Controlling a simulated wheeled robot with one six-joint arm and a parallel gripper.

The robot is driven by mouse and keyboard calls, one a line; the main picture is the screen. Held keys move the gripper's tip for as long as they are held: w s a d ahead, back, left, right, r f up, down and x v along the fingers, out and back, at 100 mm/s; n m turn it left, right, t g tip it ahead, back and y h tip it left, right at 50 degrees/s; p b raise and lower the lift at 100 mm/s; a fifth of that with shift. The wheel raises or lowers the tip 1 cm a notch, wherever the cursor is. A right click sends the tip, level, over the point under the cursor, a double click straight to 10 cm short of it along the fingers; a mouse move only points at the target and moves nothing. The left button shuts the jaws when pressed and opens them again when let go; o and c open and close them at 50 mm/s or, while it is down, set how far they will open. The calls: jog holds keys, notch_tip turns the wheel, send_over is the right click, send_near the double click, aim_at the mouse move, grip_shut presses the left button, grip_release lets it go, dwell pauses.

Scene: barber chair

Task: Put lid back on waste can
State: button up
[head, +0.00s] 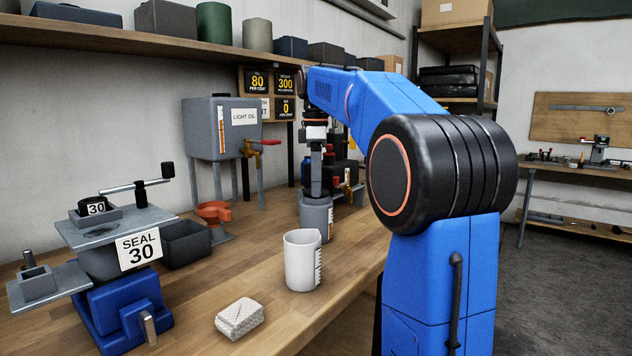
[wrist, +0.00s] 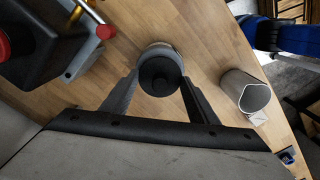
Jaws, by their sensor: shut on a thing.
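My gripper (head: 316,188) points straight down over a grey can (head: 315,218) with a pale scale strip on its side. No name shows on this can, so I cannot tell for sure that it is the waste can. In the wrist view my gripper (wrist: 160,78) has its fingers closed on both sides of a dark round lid with a raised knob (wrist: 160,84). The pale rim of the can (wrist: 160,46) shows just beyond the lid. I cannot tell whether the lid rests on the can or hangs slightly above it.
A white measuring cup (head: 302,262) stands in front of the can, with a folded white cloth (head: 240,318) nearer. The light oil tank (head: 222,128), an orange funnel (head: 214,212), a dark tray (head: 187,243) and the seal press (head: 120,262) stand to the left.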

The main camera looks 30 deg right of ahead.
jog(key=shift+f, duration=0.1)
dwell(0.8)
jog(key=o, duration=1.6)
jog(key=shift+r, duration=3.45)
jog(key=shift+c, duration=0.4)
grip_shut()
jog(key=shift+f, duration=1.95)
